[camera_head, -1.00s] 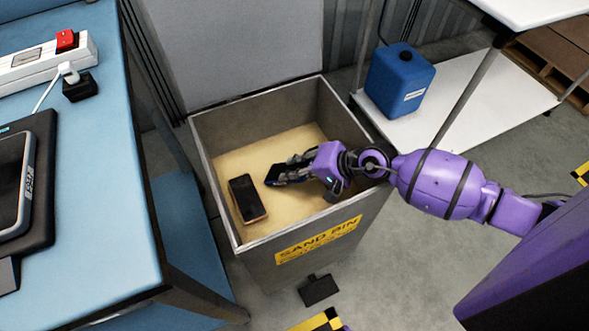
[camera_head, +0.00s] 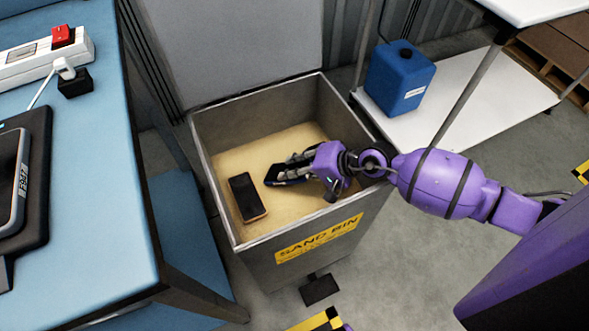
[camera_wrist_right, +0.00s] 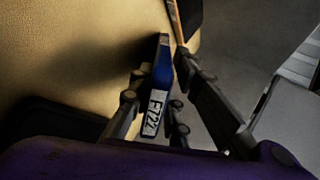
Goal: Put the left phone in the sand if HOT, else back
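A dark blue phone (camera_wrist_right: 159,80) stands edge-on between the fingers of my right gripper (camera_wrist_right: 158,65) in the right wrist view, with a white label on its near end. Gaps show beside it, so the fingers look open around it. In the head view the right gripper (camera_head: 297,163) reaches low into the grey sand bin (camera_head: 258,242), and that phone (camera_head: 283,180) is partly hidden beneath its fingers. Whether it rests fully on the sand (camera_head: 245,160) is unclear. A second black phone with an orange-brown edge (camera_head: 247,197) lies on the sand to the left. My left gripper is out of view.
A blue workbench (camera_head: 85,190) on the left carries a device with a small display (camera_head: 12,175) on a black pad, and a white power strip (camera_head: 40,62). A blue canister (camera_head: 400,78) stands on a white shelf (camera_head: 470,100).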

